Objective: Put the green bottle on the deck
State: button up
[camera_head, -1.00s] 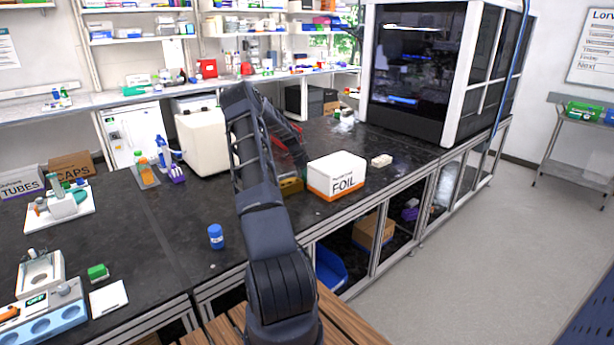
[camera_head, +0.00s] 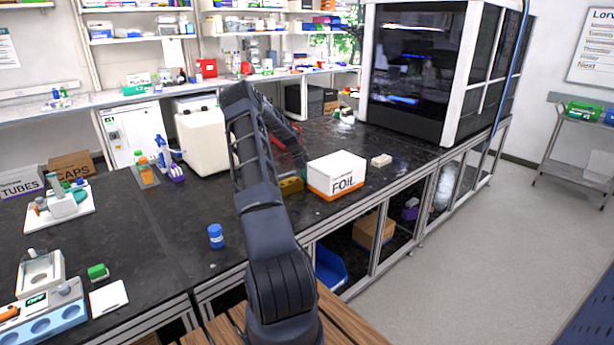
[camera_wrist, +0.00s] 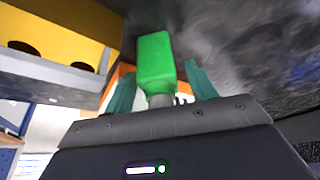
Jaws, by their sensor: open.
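A green bottle (camera_wrist: 156,62) with a pale neck shows in the wrist view. It stands between the two teal fingers of my gripper (camera_wrist: 160,82), its neck end toward the palm. The fingers are apart, with a visible gap beside the bottle, so it is not gripped. In the head view my own arm hides the gripper and this bottle. A large dark-windowed instrument (camera_head: 415,75) stands at the back right; I cannot tell which surface is the deck.
A blue-capped jar (camera_head: 215,236) stands on the black bench (camera_head: 175,225). A white box-shaped device (camera_head: 203,140) is left of my arm. The bench right of the FOIL box is mostly clear.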

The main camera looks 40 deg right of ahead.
jog(key=v, duration=1.1)
jog(key=s+a+r+n+t+y, duration=0.15)
jog(key=s+a+r+n, duration=0.25)
jog(key=a+r, duration=0.55)
jog(key=s+a+r+n+t, duration=0.2)
jog(key=s+a+r+n, duration=0.4)
jog(key=a, duration=0.7)
jog(key=s+a+r+n+t+y, duration=0.1)
jog(key=s+a+r+n, duration=0.2)
jog(key=a+r, duration=0.7)
jog(key=s+a+n+t, duration=0.3)
jog(key=s+a+n, duration=1)
jog(key=s+a, duration=0.9)
jog(key=s, duration=0.4)
jog(key=shift+s+a+f+n+y, duration=0.2)
jog(key=shift+a+f+n+y, duration=0.1)
jog(key=shift+y, duration=0.05)
jog(key=shift+o, duration=0.4)
jog(key=shift+s+a+f, duration=0.2)
jog(key=shift+s+f, duration=0.05)
jog(key=shift+s, duration=0.15)
